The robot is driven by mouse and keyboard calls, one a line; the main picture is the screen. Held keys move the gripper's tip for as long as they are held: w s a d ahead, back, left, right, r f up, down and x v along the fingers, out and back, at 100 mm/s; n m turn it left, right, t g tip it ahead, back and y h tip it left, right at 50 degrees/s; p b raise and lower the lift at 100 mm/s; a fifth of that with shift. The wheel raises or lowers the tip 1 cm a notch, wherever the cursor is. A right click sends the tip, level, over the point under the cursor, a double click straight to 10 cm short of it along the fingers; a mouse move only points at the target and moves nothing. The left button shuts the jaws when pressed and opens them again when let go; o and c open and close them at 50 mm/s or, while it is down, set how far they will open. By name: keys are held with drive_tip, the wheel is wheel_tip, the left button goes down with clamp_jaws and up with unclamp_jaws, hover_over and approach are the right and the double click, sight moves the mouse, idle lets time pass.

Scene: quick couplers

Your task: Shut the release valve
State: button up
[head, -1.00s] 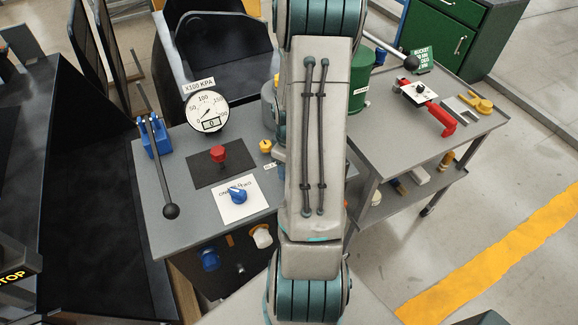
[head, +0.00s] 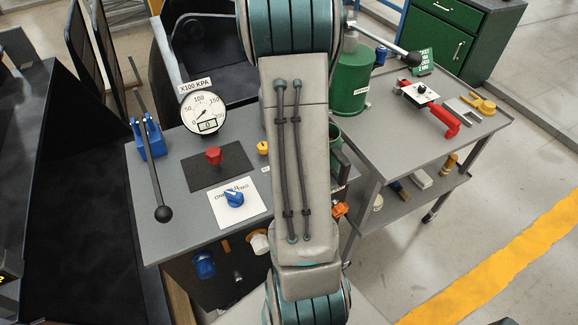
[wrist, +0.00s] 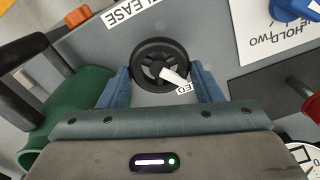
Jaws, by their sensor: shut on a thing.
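The release valve's black spoked handwheel (wrist: 148,52) shows in the wrist view, with a white pointer on it. A label (wrist: 130,10) reading "LEASE" lies beyond it, and a small label ending in "ED" (wrist: 186,88) is partly hidden beside the wheel. My gripper (wrist: 160,72) has its two blue fingers on opposite sides of the wheel and is shut on it. In the head view my arm hides both the gripper and the valve.
A green can (head: 350,82) stands right of my arm; a green cylinder (wrist: 75,108) lies left of the fingers in the wrist view. The bench also holds a pressure gauge (head: 203,112), red knob (head: 214,155), blue selector (head: 234,198) and long black lever (head: 155,165).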

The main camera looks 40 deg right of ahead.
drive_tip(key=m, duration=0.3)
drive_tip(key=shift+m, duration=0.3)
drive_tip(key=shift+s+d+m, duration=0.1)
drive_tip(key=shift+s+m, duration=0.05)
drive_tip(key=shift+m, duration=1.55)
drive_tip(key=o, duration=1)
wheel_tip(320, 180, up, 14)
drive_tip(key=shift+f, duration=0.1)
